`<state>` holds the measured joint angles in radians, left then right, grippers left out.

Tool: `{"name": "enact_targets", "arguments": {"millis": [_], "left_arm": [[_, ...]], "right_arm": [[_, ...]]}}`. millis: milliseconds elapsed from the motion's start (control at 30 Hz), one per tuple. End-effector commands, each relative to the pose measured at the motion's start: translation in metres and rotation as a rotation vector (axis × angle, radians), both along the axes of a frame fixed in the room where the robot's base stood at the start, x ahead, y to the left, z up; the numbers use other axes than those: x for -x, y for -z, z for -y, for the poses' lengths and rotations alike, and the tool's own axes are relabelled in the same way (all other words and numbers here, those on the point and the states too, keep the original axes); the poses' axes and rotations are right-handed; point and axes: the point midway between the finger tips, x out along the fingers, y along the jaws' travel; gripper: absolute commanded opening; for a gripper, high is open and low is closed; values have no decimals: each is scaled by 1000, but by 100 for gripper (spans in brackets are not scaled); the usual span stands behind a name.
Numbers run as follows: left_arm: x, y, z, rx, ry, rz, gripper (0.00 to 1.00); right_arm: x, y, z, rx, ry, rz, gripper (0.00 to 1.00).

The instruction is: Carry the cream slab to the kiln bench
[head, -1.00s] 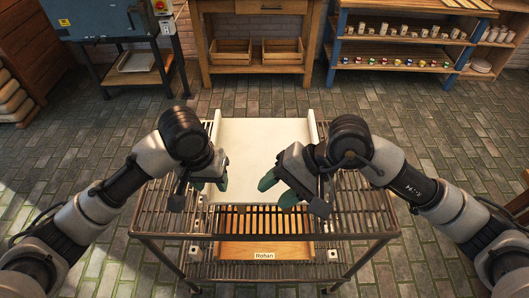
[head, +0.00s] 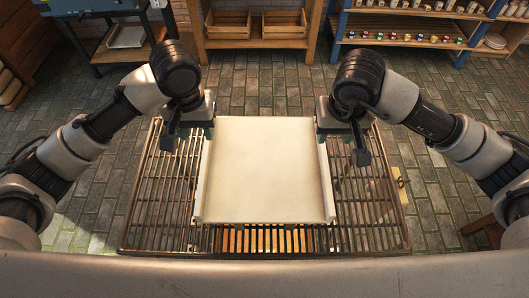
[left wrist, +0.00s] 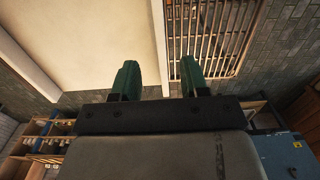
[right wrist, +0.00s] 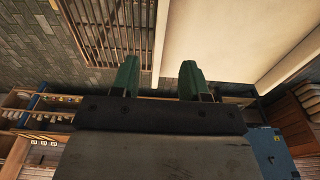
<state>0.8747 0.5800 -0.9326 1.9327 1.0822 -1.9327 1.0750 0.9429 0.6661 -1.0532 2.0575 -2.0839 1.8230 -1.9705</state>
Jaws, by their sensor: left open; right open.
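The cream slab (head: 266,165) lies flat on a slatted metal rack (head: 165,205), with a raised strip along its left and right sides. My left gripper (head: 190,125) is open at the slab's far left corner. In the left wrist view the slab's side strip (left wrist: 158,40) runs between the two green fingers (left wrist: 159,78). My right gripper (head: 338,128) is open at the far right corner. In the right wrist view the other side strip (right wrist: 161,40) lies between the fingers (right wrist: 158,78). I cannot tell whether the fingers touch it. A wooden bench (head: 250,44) stands at the back.
A blue machine (head: 95,5) on a dark stand is at the back left. A blue-framed shelf (head: 400,45) with small coloured pots is at the back right. Brick floor (head: 265,90) lies open between the rack and the back furniture.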

Motion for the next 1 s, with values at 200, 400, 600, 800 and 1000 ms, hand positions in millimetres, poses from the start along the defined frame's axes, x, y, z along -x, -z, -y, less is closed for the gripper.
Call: {"name": "enact_targets", "arguments": {"millis": [200,400,600,800,1000], "left_arm": [[0,1,0,0,0,0,45],[0,18,0,-1,0,-3,45],[1,55,-1,-2,-1,-4,45],[1,87,-1,-1,-1,-3,45],[0,105,0,1,0,0,45]], "right_arm": [[0,1,0,-1,1,-1,45],[-1,19,0,-1,1,-5,45],[-5,55,0,-1,3,-6,45],[-9,87,0,-2,3,-5,45],[-12,104,0,-2,3,-3,45]]}}
